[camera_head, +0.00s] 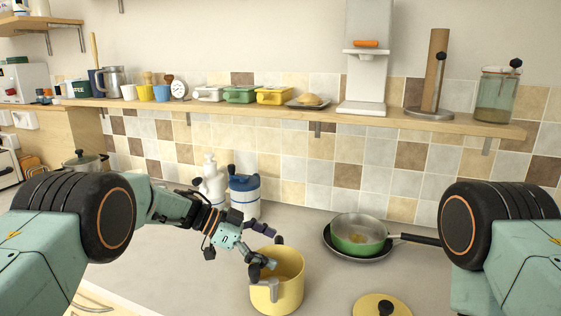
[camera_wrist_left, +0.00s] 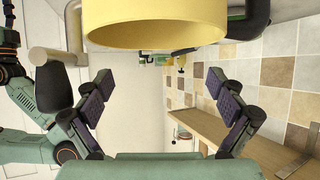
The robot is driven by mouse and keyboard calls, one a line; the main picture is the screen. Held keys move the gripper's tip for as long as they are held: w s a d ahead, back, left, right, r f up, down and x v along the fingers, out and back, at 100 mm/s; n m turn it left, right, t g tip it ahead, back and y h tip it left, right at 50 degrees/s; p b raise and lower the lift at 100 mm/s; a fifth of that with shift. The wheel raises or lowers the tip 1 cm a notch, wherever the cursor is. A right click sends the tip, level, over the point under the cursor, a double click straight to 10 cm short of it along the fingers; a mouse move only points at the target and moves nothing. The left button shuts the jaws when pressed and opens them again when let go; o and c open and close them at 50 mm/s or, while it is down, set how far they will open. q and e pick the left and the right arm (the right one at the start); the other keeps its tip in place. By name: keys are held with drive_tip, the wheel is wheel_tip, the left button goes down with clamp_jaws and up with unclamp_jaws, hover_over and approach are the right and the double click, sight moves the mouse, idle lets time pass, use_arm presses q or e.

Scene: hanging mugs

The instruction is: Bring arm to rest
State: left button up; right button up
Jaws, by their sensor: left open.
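My left gripper (camera_head: 272,250) is open and empty in the head view. Its fingers are spread at the upper left rim of a yellow pot (camera_head: 285,292) on the counter. I cannot tell whether they touch it. In the left wrist view the two dark-padded fingers (camera_wrist_left: 160,92) stand wide apart with nothing between them. The yellow pot (camera_wrist_left: 155,22) fills the top of that view, beyond the fingertips. Of my right arm only the upper part shows at the right edge; its gripper is out of view.
A green pan (camera_head: 358,236) stands right of the pot, and a yellow lid (camera_head: 381,306) lies in front of it. A white bottle (camera_head: 211,181) and a blue-and-white canister (camera_head: 244,197) stand behind my left arm. A wooden shelf (camera_head: 260,110) with several mugs and dishes runs along the tiled wall.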

use_arm(q)
wheel_tip(320, 180, up, 2)
drive_tip(key=shift+s+p, duration=0.1)
drive_tip(key=shift+p, duration=0.3)
drive_tip(key=shift+f, duration=0.15)
